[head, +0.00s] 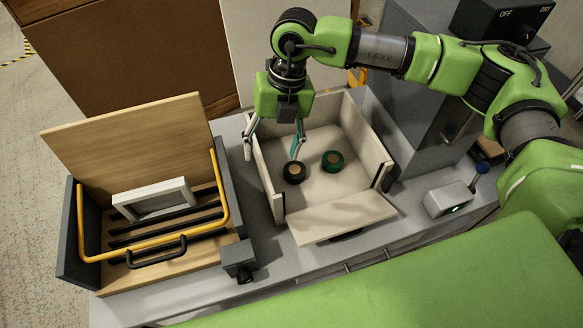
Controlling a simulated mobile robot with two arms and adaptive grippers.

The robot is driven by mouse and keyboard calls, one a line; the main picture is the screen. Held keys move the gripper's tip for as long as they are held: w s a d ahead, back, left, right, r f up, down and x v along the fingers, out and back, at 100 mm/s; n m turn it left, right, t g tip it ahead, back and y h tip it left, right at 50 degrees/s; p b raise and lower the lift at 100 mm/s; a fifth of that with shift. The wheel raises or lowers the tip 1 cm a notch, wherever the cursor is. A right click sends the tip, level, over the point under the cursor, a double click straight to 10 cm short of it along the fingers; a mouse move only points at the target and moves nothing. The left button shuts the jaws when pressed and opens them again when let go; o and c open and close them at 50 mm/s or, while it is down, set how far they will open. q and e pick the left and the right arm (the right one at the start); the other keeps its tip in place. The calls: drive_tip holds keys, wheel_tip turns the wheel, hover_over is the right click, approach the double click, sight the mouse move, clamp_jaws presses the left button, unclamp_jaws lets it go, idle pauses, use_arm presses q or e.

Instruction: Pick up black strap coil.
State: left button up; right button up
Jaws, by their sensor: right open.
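The black strap coil (294,171) lies on the floor of an open beige box (346,204), toward its left side. A green coil (333,161) lies to its right in the same box. My right gripper (272,156) is open above the box's left wall. One finger is outside that wall and the other is inside the box, close to the black coil. Whether that finger touches the coil I cannot tell. My left gripper does not show.
A wooden case (130,150) with a yellow bar and a white frame (155,199) stands at left. A small dark grey block (239,259) sits in front. A grey device (448,200) is at right. The box's front flap (342,217) is folded down.

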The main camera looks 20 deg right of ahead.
drive_tip(key=w+d+f+m+h, duration=0.1)
drive_tip(key=w+d+h, duration=0.15)
drive_tip(key=d, duration=0.45)
drive_tip(key=p, duration=0.1)
hover_over(295, 169)
drive_tip(key=shift+t, duration=0.3)
drive_tip(key=f, duration=0.7)
drive_tip(key=shift+s+d, duration=0.2)
drive_tip(key=shift+s, duration=0.05)
drive_tip(key=f, duration=0.1)
drive_tip(key=f+p, duration=0.1)
drive_tip(key=f, duration=0.1)
drive_tip(key=f+p, duration=0.1)
drive_tip(key=shift+w+a+f, duration=0.15)
drive_tip(key=shift+a+f, duration=0.1)
drive_tip(key=shift+a, duration=0.05)
drive_tip(key=shift+f, duration=0.6)
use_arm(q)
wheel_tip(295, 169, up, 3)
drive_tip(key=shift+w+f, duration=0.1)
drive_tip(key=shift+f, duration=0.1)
use_arm(e)
drive_tip(key=c, duration=1.2)
